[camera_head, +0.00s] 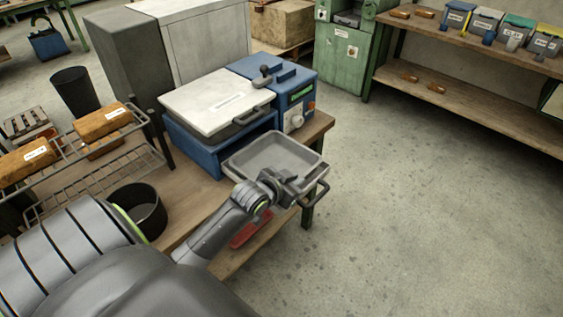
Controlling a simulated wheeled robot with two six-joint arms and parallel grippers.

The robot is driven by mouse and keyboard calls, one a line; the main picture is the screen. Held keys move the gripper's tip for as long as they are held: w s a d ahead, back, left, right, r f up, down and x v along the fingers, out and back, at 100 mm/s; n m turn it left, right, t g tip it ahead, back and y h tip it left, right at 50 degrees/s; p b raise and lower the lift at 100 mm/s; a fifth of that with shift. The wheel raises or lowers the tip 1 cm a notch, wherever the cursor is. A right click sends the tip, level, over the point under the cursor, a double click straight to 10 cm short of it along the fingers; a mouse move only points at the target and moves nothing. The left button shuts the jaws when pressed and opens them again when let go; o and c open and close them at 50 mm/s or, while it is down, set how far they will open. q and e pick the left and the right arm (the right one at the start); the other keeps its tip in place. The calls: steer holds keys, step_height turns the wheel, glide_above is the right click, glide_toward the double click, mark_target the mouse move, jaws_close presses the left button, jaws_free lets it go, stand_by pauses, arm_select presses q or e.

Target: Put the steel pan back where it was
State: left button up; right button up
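The grey steel pan (275,151) is a shallow open rectangular tray and looks empty. It sits at the front of the blue machine (196,147) with a light lid (216,102), near the bench's front right edge. A dark bar handle (320,194) shows at its near right side. My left gripper (289,187) is at the pan's near rim, beside the handle. Its fingertips are small and dark, so I cannot tell whether they are open or shut, or whether they touch the pan. My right gripper is not in view.
A blue control box (283,88) stands behind the pan. A red object (246,233) lies below the pan. Open concrete floor (420,210) is on the right.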

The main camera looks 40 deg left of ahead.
arm_select(q)
steer(key=v, duration=1.1)
steer(key=shift+d, duration=0.1)
